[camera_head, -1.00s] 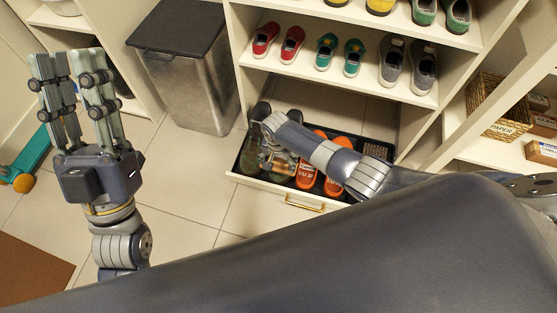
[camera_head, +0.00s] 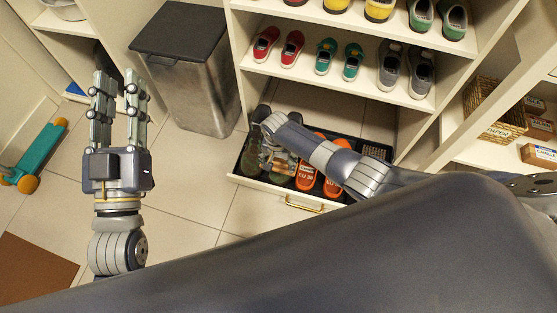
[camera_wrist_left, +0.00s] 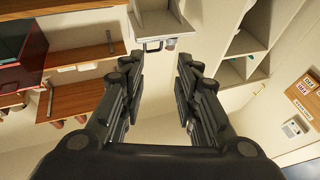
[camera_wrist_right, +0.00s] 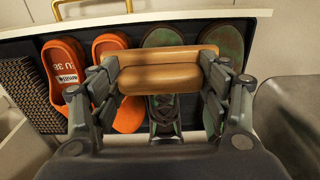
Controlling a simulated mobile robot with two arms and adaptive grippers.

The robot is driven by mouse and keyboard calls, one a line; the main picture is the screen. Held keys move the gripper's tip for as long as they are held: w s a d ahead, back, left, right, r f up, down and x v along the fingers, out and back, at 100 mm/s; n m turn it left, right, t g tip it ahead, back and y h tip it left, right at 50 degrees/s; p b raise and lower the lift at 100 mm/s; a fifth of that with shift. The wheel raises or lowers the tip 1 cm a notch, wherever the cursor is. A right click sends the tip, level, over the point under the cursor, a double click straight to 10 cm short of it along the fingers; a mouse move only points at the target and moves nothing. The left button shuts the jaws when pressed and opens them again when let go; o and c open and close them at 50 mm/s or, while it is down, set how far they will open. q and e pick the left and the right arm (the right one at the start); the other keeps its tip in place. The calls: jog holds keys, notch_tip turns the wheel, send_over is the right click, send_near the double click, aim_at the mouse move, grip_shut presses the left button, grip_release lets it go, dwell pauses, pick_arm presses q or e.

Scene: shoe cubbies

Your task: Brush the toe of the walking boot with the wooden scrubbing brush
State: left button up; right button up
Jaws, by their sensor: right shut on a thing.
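I cannot tell whether the bristles touch the toe. In the head view the right gripper (camera_head: 275,160) partly covers the boots (camera_head: 250,156). My left gripper (camera_head: 118,82) is open and empty, raised at the left.
The boots lie in an open drawer (camera_head: 262,183) with orange clogs (camera_head: 306,178) and a dark textured item (camera_wrist_right: 24,88). Shelves of shoes (camera_head: 340,90) rise behind. A metal bin (camera_head: 190,95) stands left of the drawer. The floor (camera_head: 185,215) between is clear.

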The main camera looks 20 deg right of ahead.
jog(key=shift+r+p, duration=0.75)
pick_arm(q)
notch_tip(320, 180, down, 8)
jog(key=w+g+y, duration=0.1)
jog(key=g, duration=0.3)
jog(key=shift+a+y, duration=0.4)
pick_arm(e)
jog(key=shift+r, duration=0.15)
